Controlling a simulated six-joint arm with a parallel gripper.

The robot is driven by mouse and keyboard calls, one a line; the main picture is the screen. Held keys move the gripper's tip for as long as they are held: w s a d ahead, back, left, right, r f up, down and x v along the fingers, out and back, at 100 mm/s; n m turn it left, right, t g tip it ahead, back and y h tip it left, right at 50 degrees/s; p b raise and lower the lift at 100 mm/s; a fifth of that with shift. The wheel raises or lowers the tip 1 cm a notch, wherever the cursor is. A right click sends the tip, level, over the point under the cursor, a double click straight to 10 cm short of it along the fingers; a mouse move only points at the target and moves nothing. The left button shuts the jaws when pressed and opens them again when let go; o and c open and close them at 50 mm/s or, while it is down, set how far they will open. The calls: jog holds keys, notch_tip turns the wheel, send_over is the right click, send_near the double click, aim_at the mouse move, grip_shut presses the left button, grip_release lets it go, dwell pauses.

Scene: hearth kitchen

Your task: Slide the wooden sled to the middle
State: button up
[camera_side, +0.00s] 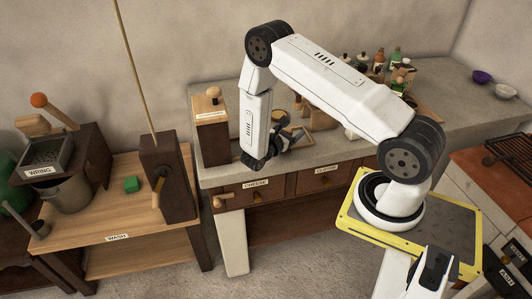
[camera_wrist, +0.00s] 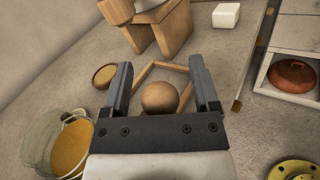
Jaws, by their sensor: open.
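My gripper (camera_wrist: 161,68) is open over the grey counter, its two dark fingers spread apart. A round wooden knob (camera_wrist: 160,97) shows between the fingers in the wrist view, with a thin wooden frame (camera_wrist: 144,74) just beyond it. I see no finger touching the knob. A wooden stand with slanted legs (camera_wrist: 178,27) is farther off at the top. I cannot tell for sure which of these wooden pieces is the sled.
A small round bowl (camera_wrist: 105,76) and a pot with orange-brown contents (camera_wrist: 70,147) are at the left in the wrist view. A white block (camera_wrist: 226,15) lies at the top. A knobbed wooden box (camera_side: 212,118) stands at the counter's left end. Bottles (camera_side: 379,60) stand farther back.

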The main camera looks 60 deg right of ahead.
jog(key=shift+a, duration=0.15)
jog(key=shift+w+a, duration=0.25)
jog(key=shift+a, duration=1)
jog(key=shift+w+a, duration=0.25)
jog(key=shift+a, duration=0.95)
jog(key=shift+w+a, duration=0.25)
jog(key=shift+a, duration=1)
jog(key=shift+s+r, duration=0.1)
jog(key=s+a+r+m+t+y, duration=0.2)
jog(key=a+r+m+t+y, duration=0.1)
jog(key=a+r+m+y, duration=0.3)
jog(key=s+a+r+m+t+y, duration=0.3)
jog(key=a+r+m+y, duration=0.2)
jog(key=a+y, duration=0.6)
jog(key=m, duration=0.2)
jog(key=shift+r+m+y, duration=0.3)
jog(key=shift+r, duration=0.1)
